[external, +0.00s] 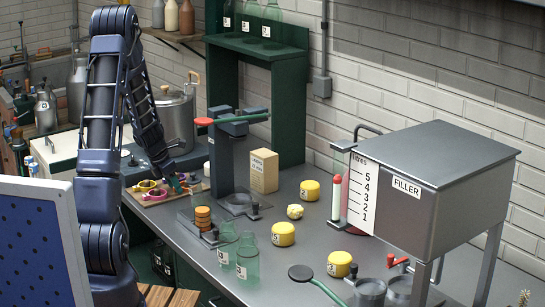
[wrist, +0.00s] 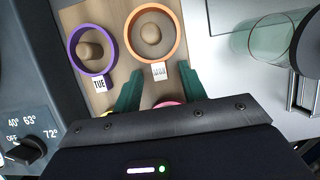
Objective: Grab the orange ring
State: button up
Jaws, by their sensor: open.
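The orange ring (wrist: 131,40) lies on a light wooden board (wrist: 112,16) at the top of the wrist view, around a round wooden peg, with a white tag at its near edge. Its tag's print is too small to read. My gripper (wrist: 160,80) is open and empty, its two green fingers just short of the ring and tag. In the external view my gripper (external: 180,184) is low over the right end of the board (external: 133,196); the orange ring is hard to tell apart there.
A purple ring (wrist: 72,50) tagged TUE sits left of the orange one. Pink and yellow pieces show partly beneath my gripper. A dial panel (wrist: 28,120) is at the left, a clear green glass (wrist: 258,40) at the right. A dark stand (external: 230,155) rises right of my gripper.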

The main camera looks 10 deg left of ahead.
grip_shut()
jog(key=shift+r, duration=0.15)
